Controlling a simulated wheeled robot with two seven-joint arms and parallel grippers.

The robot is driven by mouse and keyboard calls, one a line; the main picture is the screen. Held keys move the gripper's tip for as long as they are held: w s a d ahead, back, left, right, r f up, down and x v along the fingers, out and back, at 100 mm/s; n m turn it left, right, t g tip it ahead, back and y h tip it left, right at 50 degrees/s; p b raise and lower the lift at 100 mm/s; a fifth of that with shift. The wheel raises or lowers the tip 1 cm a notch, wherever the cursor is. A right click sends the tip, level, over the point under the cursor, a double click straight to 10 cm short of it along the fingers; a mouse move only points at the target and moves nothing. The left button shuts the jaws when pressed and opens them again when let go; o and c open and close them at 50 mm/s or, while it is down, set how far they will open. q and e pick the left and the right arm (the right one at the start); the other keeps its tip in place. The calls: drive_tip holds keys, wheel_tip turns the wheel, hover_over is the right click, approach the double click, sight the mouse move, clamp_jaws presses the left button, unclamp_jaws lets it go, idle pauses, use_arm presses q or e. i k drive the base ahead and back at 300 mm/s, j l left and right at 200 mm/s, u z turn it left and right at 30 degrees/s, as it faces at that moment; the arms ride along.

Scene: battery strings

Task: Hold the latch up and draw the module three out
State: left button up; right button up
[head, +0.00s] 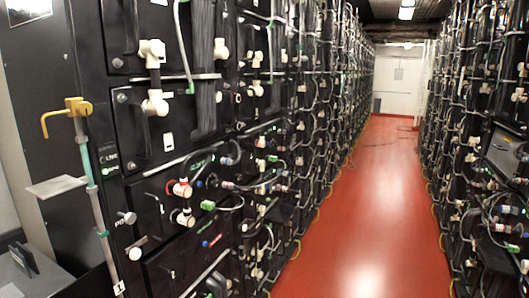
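Black battery modules are stacked in a rack along the left. An upper module (134,85) and the one below it (140,138) have pale terminal connectors joined by a dark link. A lower module (150,197) carries red-ringed and white connectors. I cannot tell which one is module three; I see no readable number. A yellow hooked lever (66,110) sits atop a thin greenish upright pole at the left, in front of the rack. I cannot tell whether it is the latch. Neither of my grippers is in view.
A red floor aisle (365,190) runs clear to a white far wall (397,75). Another rack (470,150) lines the right side. Cables hang across both racks' fronts. A flat grey plate (57,187) sticks out by the pole. A grey surface shows at the lower left.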

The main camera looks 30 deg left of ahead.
sight(242, 144)
drive_tip(key=i, duration=1.8)
drive_tip(key=i+l+u, duration=0.2)
drive_tip(key=i, duration=0.3)
drive_tip(key=i+l+u, duration=0.2)
drive_tip(key=i, duration=0.3)
drive_tip(key=i+j, duration=0.05)
drive_tip(key=j, duration=0.05)
